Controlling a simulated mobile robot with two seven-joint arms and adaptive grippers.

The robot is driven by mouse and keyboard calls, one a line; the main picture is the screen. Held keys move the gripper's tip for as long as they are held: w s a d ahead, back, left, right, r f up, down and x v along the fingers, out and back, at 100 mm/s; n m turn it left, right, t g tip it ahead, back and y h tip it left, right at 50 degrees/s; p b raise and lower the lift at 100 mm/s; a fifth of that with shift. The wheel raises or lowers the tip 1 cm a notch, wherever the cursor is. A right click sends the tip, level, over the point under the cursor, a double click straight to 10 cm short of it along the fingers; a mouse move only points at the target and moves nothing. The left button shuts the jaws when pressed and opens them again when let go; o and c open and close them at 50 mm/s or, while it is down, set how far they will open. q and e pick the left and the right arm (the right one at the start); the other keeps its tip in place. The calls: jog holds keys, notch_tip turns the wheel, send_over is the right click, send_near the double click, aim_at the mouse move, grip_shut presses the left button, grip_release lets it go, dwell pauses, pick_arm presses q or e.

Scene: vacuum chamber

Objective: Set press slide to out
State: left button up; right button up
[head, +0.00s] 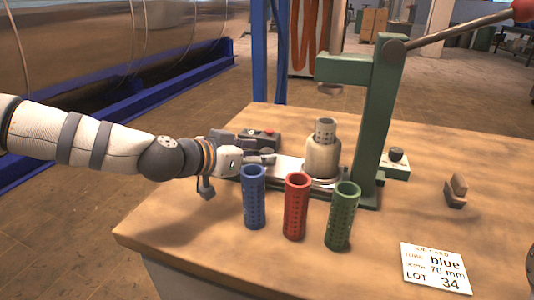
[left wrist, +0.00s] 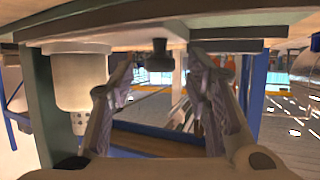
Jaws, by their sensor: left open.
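The green press (head: 378,125) stands on the table with its lever raised to the right. Its pale slide plate (head: 288,168) lies at the base, carrying a cream cylinder (head: 322,157) with a perforated sleeve on top. The cylinder stands left of the press column, below and slightly left of the ram. My left gripper (head: 262,156) is at the left end of the slide. In the left wrist view, a dark knob (left wrist: 160,55) under the slide plate's edge sits between my open fingers (left wrist: 160,85), with gaps on both sides.
Blue (head: 254,197), red (head: 296,207) and green (head: 342,216) perforated tubes stand close in front of the slide. A label card (head: 436,268) lies front right. The table's front left is clear.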

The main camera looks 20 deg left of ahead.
pick_arm(q)
jog(key=shift+x, duration=1.05)
jog(key=shift+w+d+r, duration=0.1)
jog(key=shift+w+r, duration=0.1)
pick_arm(e)
jog(key=shift+s+f, duration=0.3)
